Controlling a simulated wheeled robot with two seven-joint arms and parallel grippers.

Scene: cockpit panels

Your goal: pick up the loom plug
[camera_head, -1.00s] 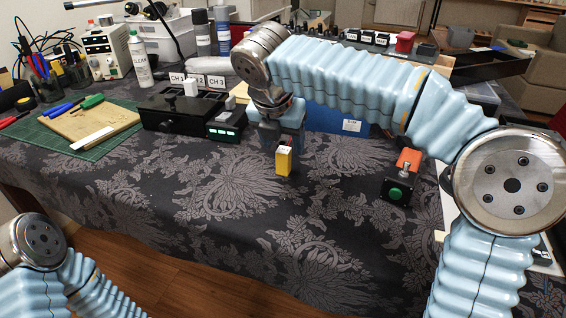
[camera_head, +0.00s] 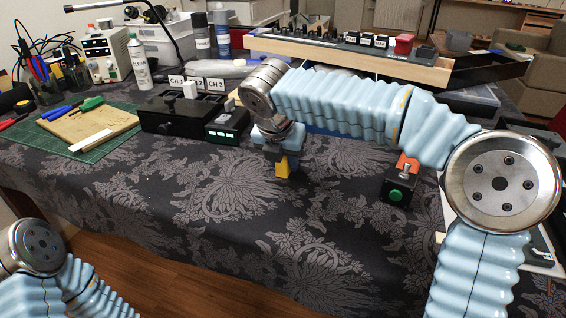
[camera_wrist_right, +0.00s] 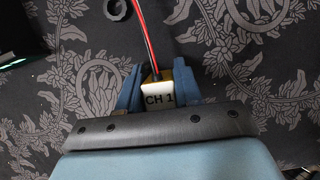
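The loom plug is a small yellow block (camera_head: 283,168) low over the table in the head view. In the right wrist view its white top reads CH 1 (camera_wrist_right: 158,96), and a red and a black wire rise from it. My right gripper (camera_head: 282,160) points down around the plug. In the right wrist view its blue fingers (camera_wrist_right: 158,90) stand on both sides of the plug, very close to it. I cannot tell whether they press on it. My left gripper is out of view; only part of my left arm shows.
A black box (camera_head: 180,118) with CH labels stands left of the gripper, with a small lit unit (camera_head: 228,128) beside it. A green-button box (camera_head: 397,192) stands to the right. A wooden-edged tray (camera_head: 340,57) lies behind. The cloth in front is clear.

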